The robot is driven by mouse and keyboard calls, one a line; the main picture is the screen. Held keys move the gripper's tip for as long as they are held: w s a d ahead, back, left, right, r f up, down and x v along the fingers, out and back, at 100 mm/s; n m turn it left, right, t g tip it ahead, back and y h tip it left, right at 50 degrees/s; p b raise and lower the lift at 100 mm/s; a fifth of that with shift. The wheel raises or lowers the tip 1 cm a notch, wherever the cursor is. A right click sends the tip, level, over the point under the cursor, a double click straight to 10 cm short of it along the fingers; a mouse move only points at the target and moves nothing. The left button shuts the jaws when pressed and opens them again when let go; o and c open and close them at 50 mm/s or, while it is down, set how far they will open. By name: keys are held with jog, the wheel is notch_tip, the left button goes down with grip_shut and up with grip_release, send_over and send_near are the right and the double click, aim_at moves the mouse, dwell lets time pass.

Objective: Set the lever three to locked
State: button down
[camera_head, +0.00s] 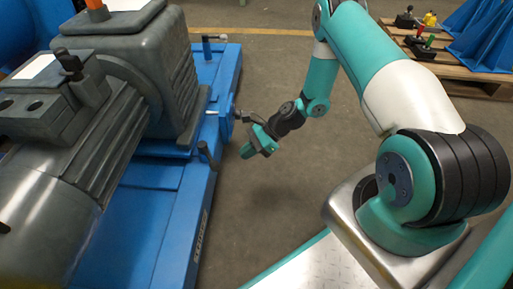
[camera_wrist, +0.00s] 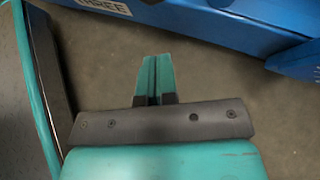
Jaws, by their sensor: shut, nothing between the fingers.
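A white label reading THREE (camera_wrist: 103,5) is on the blue beam at the top edge of the wrist view; no lever handle shows there. In the head view, a black lever (camera_head: 208,155) stands tilted at the blue frame's right edge. Another dark lever (camera_head: 236,114) is at a round fitting farther back, and one more (camera_head: 207,46) stands near the far end. I cannot tell which is lever three, since no label is readable there. My gripper (camera_head: 246,152) is shut and empty, just right of the frame and apart from the levers. Its fingertips (camera_wrist: 152,62) are together.
The blue frame (camera_head: 170,210) carries a large grey motor and gearbox (camera_head: 130,75) at left. Bare concrete floor (camera_head: 280,190) lies between the frame and my base. A wooden pallet (camera_head: 455,70) with several small coloured-knob parts and blue pieces is at the back right.

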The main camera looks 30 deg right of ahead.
aim_at(208, 156)
jog(key=w+a+b, duration=0.1)
jog(key=a+b, duration=0.1)
jog(key=a, duration=0.4)
jog(key=shift+f+b, duration=0.35)
jog(key=shift+f, duration=0.05)
jog(key=shift+r+p, duration=0.1)
jog(key=shift+p, duration=0.2)
